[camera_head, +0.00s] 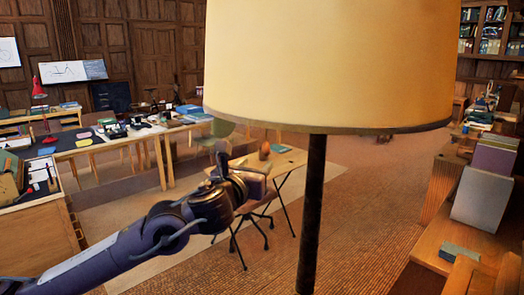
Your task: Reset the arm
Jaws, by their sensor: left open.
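My left arm (130,250) reaches in from the lower left and ends near the middle of the view. My left gripper (252,180) is at its end, open, with nothing visibly held. In the picture it overlaps a small wooden table (285,163) behind it; I see no contact. My right gripper is not in view.
A large lamp with a yellow shade (330,65) and dark pole (312,215) stands close, just right of my left gripper. Long desks (155,133) with books and tools stand at left. A wooden bench (455,245) with boxes is at right. Open carpet (370,200) lies between.

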